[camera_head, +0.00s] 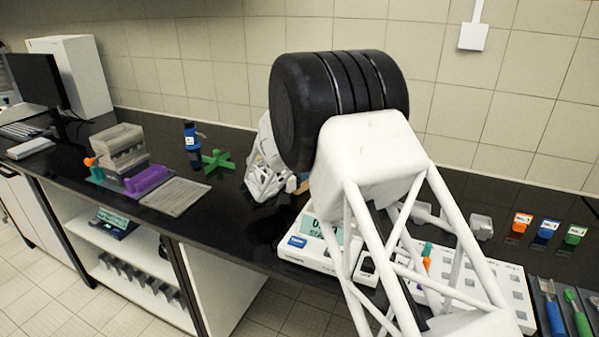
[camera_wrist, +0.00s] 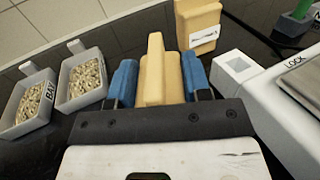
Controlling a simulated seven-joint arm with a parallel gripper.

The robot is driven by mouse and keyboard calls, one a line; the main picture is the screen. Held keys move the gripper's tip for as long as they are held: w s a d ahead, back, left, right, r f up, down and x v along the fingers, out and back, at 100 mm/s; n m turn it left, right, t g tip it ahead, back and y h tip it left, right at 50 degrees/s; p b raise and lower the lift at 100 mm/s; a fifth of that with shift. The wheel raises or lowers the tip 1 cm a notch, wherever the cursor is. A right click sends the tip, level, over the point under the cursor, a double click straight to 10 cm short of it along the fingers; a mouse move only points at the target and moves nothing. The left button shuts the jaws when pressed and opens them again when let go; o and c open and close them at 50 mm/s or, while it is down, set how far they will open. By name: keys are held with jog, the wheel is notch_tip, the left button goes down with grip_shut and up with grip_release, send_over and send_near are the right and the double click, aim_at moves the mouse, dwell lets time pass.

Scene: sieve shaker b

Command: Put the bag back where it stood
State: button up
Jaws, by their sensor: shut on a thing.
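My gripper (camera_wrist: 160,78) has two blue fingers, shut on a tan bag-like thing (camera_wrist: 156,70) in the wrist view. The held thing is wide at the base with a narrower part standing up at its far end. A second tan, box-shaped thing (camera_wrist: 198,24) stands just beyond it, slightly right. In the head view my arm hides the fingers, and a small tan patch (camera_head: 303,187) shows beside it on the dark bench; I cannot tell which tan thing that is. Whether the held thing touches the bench is not clear.
Two trays of grains (camera_wrist: 81,82) lie left of the gripper. Right of it are a white block with a square hole (camera_wrist: 237,67) and a balance (camera_head: 310,248). The green cross (camera_head: 217,161) and sieve stack (camera_head: 118,147) stand left. A white rack (camera_head: 500,290) lies right.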

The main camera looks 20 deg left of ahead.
jog(key=shift+f, duration=0.25)
jog(key=o, duration=1.2)
jog(key=shift+f, duration=0.1)
jog(key=shift+s, duration=0.1)
jog(key=shift+v, duration=3.8)
